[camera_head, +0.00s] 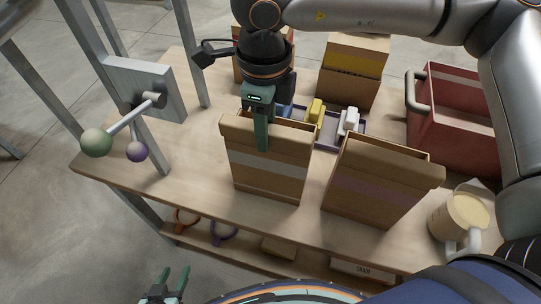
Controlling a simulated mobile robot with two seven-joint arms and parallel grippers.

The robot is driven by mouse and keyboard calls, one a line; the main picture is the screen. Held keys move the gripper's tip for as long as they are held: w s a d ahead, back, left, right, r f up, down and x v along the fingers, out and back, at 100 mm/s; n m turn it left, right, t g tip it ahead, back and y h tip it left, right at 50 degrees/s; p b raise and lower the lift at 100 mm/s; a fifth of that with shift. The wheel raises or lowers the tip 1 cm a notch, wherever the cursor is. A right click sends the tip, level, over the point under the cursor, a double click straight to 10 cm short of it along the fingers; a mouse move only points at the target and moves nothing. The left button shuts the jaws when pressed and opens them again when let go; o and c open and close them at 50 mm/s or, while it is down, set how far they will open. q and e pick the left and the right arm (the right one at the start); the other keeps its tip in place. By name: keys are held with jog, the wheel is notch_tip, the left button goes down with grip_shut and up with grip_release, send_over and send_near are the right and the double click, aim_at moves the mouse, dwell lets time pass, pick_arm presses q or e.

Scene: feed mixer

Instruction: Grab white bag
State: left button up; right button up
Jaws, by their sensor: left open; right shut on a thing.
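The white bag is a brown, open-topped paper bag with a white band (268,169), standing upright on the wooden table near its front edge. My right gripper (262,132) reaches down from above and is shut on the bag's upper front wall. One finger shows outside the front wall; the other is hidden behind the rim. My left gripper (172,284) is low at the bottom left, in front of the table, open and empty.
A purple-banded bag (373,187) stands close on the right, and a yellow-banded bag (354,72) behind. A purple tray (325,142) holds yellow and white scoops. A red bin (465,125) and a filled jug (461,222) are at right. A lever post (150,90) stands left.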

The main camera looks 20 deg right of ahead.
grip_shut()
jog(key=shift+r, duration=0.1)
dwell(0.4)
